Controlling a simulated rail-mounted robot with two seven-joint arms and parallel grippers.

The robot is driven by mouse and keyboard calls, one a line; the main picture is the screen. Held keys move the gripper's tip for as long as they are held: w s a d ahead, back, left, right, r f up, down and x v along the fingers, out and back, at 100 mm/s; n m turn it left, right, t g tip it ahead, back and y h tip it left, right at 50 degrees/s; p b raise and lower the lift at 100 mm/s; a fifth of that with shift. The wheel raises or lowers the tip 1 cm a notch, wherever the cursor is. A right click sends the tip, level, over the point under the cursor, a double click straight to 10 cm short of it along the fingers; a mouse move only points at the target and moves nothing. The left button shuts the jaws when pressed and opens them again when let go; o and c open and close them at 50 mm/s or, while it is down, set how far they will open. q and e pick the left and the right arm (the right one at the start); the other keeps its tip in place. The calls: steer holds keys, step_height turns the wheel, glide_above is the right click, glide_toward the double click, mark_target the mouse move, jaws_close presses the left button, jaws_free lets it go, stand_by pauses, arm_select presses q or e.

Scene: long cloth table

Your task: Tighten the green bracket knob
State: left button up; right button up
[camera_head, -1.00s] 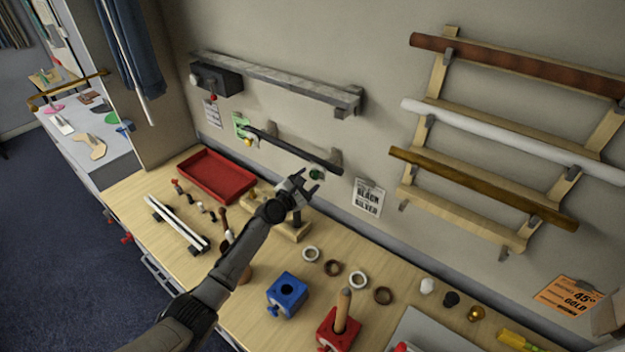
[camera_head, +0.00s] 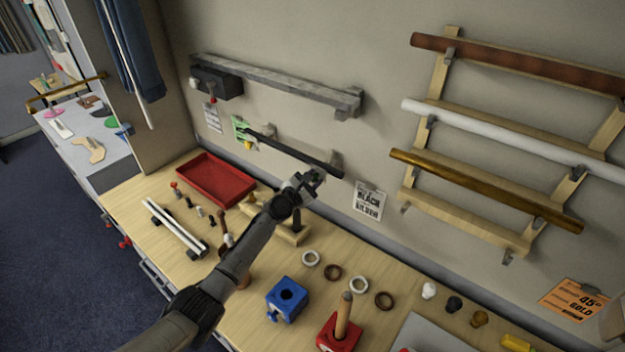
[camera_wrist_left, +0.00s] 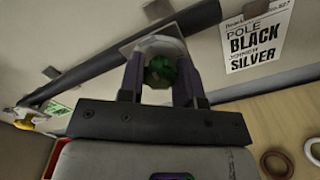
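The green knob (camera_wrist_left: 160,72) sits on the right-hand wall bracket of the black pole (camera_head: 290,150); the pole also shows in the left wrist view (camera_wrist_left: 105,60). My left gripper (camera_head: 314,180) is at this bracket. In the left wrist view, the fingers of my left gripper (camera_wrist_left: 161,78) stand on either side of the green knob, very close to it. I cannot tell whether they press on it. In the head view the knob is mostly hidden by the gripper. My right gripper is not in view.
A black-and-silver sign (camera_head: 368,201) hangs just right of the bracket. Below are a red tray (camera_head: 215,180), a blue block (camera_head: 287,299), a red block with a wooden peg (camera_head: 340,335) and several rings (camera_head: 333,272). A stone-like rail (camera_head: 275,80) is mounted above.

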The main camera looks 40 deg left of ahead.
arm_select(q)
steer(key=c, duration=0.4)
steer(key=m+b, duration=0.3)
steer(key=m, duration=0.5)
steer(key=shift+f+m, duration=0.15)
steer(key=shift+m, duration=0.15)
steer(key=m+b, duration=0.2)
steer(key=m, duration=0.3)
steer(key=m+b, duration=0.1)
steer(key=m, duration=0.4)
steer(key=shift+b, duration=0.35)
steer(key=shift+m, duration=0.3)
